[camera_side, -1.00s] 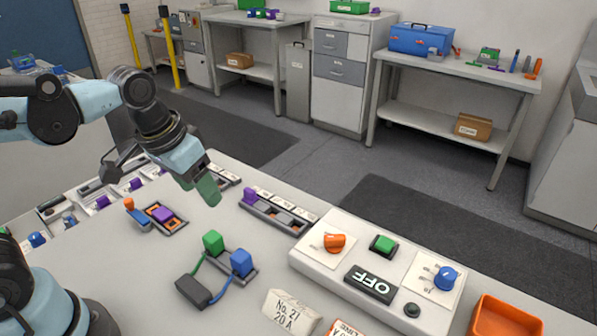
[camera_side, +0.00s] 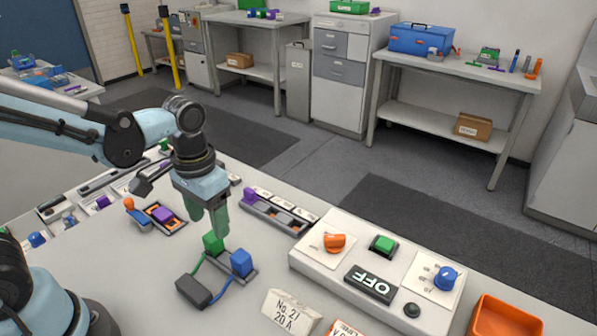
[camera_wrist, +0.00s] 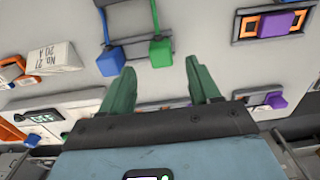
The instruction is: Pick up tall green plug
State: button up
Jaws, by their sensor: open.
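The tall green plug (camera_side: 212,243) stands upright on the table, joined by a green cable to a dark grey box (camera_side: 194,290). In the wrist view the green plug (camera_wrist: 160,54) lies ahead of the fingers, between their lines. My gripper (camera_side: 217,228) points down just above and behind the plug in the side view, with its fingertips close to the plug's top. In the wrist view my gripper (camera_wrist: 160,75) has its two green fingers apart with nothing between them. I cannot tell whether a finger touches the plug.
A blue plug (camera_side: 242,262) on a blue cable stands close to the right of the green plug. A purple plug in an orange-framed socket (camera_side: 163,213) is to the left. A control panel (camera_side: 330,270) and an orange bin (camera_side: 503,318) are to the right.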

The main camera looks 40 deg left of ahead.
aim_at(212, 235)
jog(key=shift+a+f, duration=0.1)
jog(key=shift+f, duration=2.7)
jog(key=c, duration=1.1)
jog(key=shift+o, duration=0.2)
jog(key=shift+r, duration=0.15)
